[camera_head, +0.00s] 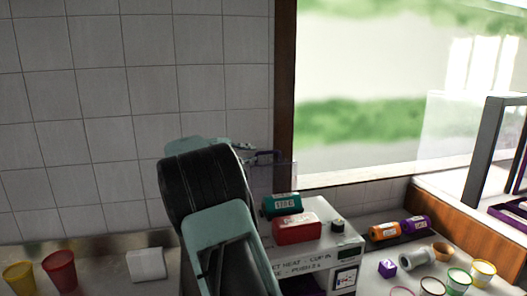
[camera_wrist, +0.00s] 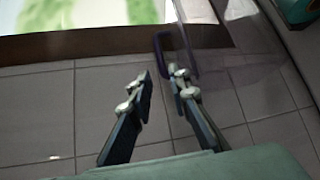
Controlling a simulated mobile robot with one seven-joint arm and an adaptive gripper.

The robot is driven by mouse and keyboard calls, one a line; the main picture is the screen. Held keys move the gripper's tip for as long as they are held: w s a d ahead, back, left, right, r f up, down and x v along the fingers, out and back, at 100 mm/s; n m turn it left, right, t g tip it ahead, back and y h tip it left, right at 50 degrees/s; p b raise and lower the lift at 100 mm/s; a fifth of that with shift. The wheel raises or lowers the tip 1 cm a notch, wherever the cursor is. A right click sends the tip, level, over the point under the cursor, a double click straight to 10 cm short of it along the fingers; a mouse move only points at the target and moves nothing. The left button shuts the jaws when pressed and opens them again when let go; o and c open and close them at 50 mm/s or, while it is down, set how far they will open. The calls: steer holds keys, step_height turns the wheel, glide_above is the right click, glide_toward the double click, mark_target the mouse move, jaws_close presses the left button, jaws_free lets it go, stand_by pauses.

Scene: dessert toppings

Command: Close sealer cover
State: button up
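The sealer (camera_head: 318,262) is a pale box machine with printed front text, partly hidden behind my arm. Its cover (camera_head: 284,177) looks like a clear panel standing raised at the machine's back left. In the wrist view the clear cover (camera_wrist: 215,60) has a dark purple handle (camera_wrist: 160,50) at its left edge. My gripper (camera_wrist: 162,84) is open, with a gap between its two fingers. The handle shows just beyond the fingertips, close to the right finger; I cannot tell whether they touch. In the head view my gripper (camera_head: 264,156) is small, beside the raised cover.
A teal block (camera_head: 282,205) and a red block (camera_head: 297,228) are on the sealer's top. Orange (camera_head: 384,232) and purple (camera_head: 416,224) rolls and several cups stand right. Yellow (camera_head: 19,277) and red (camera_head: 60,270) cups stand left. A tiled wall and window frame are behind.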

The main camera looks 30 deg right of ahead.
mark_target(266, 153)
steer(key=p+x, duration=0.2)
steer(key=x, duration=0.7)
steer(key=shift+d, duration=0.15)
jaws_close()
